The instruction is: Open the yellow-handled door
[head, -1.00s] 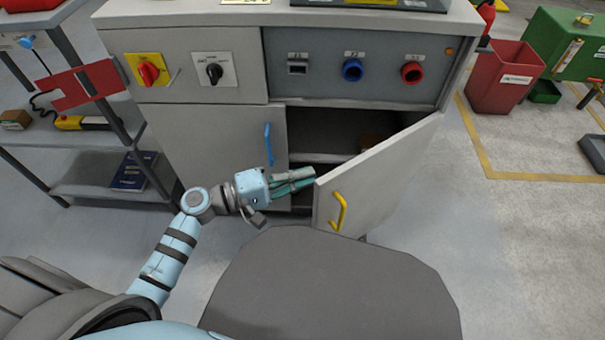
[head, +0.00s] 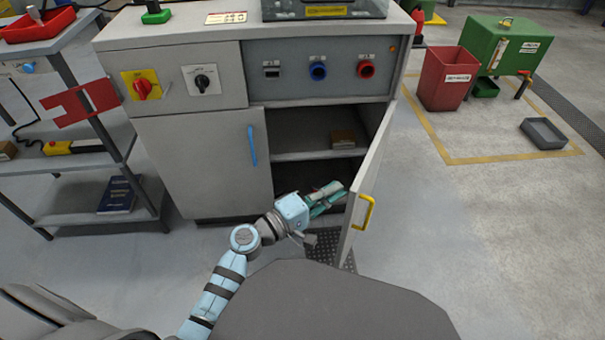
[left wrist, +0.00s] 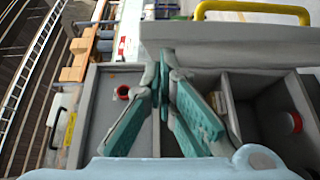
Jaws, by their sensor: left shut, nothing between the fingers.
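The yellow handle (head: 363,212) is on the outer face of the right cabinet door (head: 371,172), which stands swung wide out from the cabinet. My left gripper (head: 342,191) is shut and empty, with its teal fingers at the inner side of the door near its free edge. I cannot tell whether they touch it. In the left wrist view the shut fingers (left wrist: 178,75) point toward the grey door edge (left wrist: 230,45), with the yellow handle (left wrist: 252,8) beyond it. My right gripper does not show.
The blue-handled left door (head: 205,165) is closed. Inside the open side are a shelf (head: 300,156) and a small brown box (head: 343,139). A shelf rack (head: 85,185) stands at left, a red bin (head: 450,80) at right. The floor right of the door is clear.

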